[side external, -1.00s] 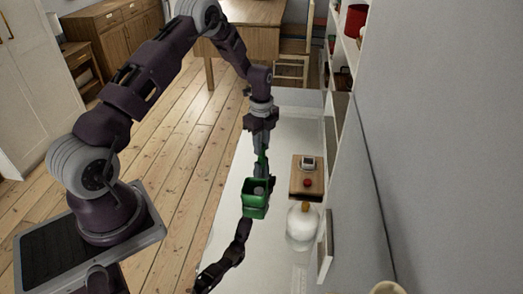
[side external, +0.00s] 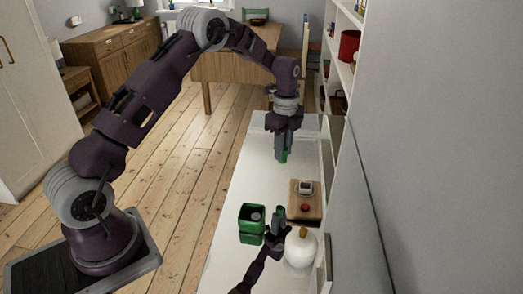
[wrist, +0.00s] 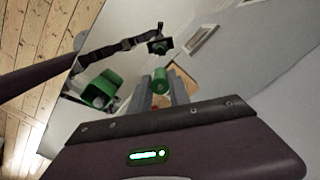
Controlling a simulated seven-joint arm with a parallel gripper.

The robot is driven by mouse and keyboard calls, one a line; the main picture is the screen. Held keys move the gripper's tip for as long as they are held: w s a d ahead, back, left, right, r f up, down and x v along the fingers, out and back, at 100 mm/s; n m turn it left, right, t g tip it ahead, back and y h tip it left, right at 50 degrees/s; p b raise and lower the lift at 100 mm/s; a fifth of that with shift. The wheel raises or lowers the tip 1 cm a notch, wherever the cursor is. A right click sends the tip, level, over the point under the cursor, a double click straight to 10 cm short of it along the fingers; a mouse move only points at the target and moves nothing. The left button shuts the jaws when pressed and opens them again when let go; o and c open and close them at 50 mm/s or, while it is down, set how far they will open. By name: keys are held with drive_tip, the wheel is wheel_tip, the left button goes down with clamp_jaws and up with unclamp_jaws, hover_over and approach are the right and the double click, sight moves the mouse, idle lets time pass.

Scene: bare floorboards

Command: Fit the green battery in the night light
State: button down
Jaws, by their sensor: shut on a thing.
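My gripper (side external: 283,153) is shut on the green battery (side external: 283,157), above the white surface and clear of it. In the wrist view the battery (wrist: 161,80) stands out between my two fingers (wrist: 162,98). A wooden block (side external: 313,212) carries a small pale square part (side external: 305,187) with a dark top and a red knob (side external: 305,207). A white round globe (side external: 300,250) with a yellowish top stands nearer the camera. I cannot tell for certain which of these is the night light. My fingers partly hide the block in the wrist view.
An open green box (side external: 247,227) stands left of the block, with a grey round thing inside; it also shows in the wrist view (wrist: 90,86). The glossy white surface (side external: 240,180) mirrors my arm. White shelves (side external: 343,75) and a wall bound the right side.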

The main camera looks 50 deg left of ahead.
drive_tip(key=w+d, duration=0.3)
drive_tip(key=d, duration=0.4)
drive_tip(key=shift+d, duration=0.35)
drive_tip(key=shift+r, duration=0.1)
drive_tip(key=shift+s+f, duration=0.1)
drive_tip(key=shift+f, duration=2.4)
drive_tip(key=shift+f, duration=1.35)
drive_tip(key=c, duration=1.1)
unclamp_jaws()
drive_tip(key=shift+c, duration=0.2)
wheel_tip(320, 180, up, 7)
